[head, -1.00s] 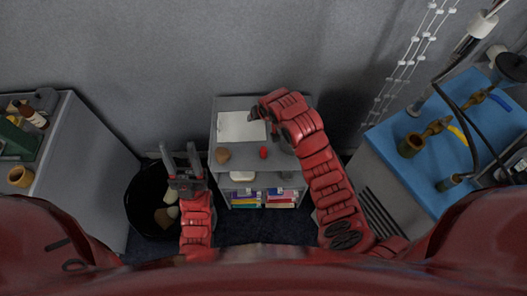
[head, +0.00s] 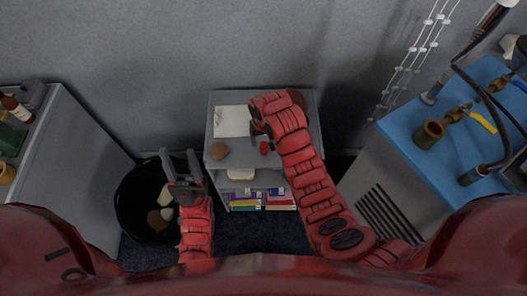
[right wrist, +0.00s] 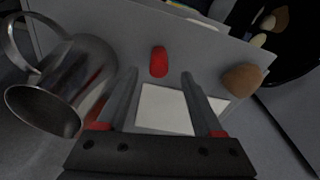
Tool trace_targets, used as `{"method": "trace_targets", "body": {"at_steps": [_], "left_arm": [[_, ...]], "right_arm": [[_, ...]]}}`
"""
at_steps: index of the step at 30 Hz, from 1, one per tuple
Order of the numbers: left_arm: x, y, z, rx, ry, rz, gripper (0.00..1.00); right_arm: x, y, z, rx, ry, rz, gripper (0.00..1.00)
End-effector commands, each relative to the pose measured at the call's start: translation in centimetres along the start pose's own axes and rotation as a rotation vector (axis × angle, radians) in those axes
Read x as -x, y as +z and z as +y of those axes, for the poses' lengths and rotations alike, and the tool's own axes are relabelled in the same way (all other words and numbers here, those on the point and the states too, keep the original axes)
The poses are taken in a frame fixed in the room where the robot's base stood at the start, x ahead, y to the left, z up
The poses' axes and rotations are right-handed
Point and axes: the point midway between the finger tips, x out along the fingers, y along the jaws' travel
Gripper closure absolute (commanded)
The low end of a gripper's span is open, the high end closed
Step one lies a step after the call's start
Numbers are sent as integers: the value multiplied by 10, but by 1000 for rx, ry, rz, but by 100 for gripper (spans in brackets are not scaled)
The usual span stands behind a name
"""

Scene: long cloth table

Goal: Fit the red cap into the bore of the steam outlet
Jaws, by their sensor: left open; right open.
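The small red cap (head: 264,147) lies on the top of the grey cabinet. In the right wrist view the cap (right wrist: 159,62) is ahead of the open fingers, in line with the space between them. My right gripper (head: 254,132) is open and empty over the cabinet top, close to the cap; its fingers (right wrist: 160,78) show in the wrist view. My left gripper (head: 179,160) is open and empty above the black bin. Brass fittings with open bores stand on the blue-topped machine at right, one larger (head: 429,134) and one smaller (head: 471,176); which is the steam outlet I cannot tell.
A white sheet (head: 231,121) and a brown lump (head: 219,151) share the grey cabinet top (head: 242,99). A black bin (head: 130,205) stands left of it. Hoses (head: 497,110) run over the machine.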

Motion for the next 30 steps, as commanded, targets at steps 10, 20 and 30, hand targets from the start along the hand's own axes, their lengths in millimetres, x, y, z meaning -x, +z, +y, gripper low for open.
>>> {"method": "trace_targets", "body": {"at_steps": [10,20,30], "left_arm": [[-18,-3,-1,0,0,0,50],[-27,-4,-1,0,0,0,50],[-26,-4,-1,0,0,0,50]], "right_arm": [[-25,4,1,2,1,-6,32],[-55,3,2,0,0,1,32],[-58,3,2,0,0,1,46]]}}
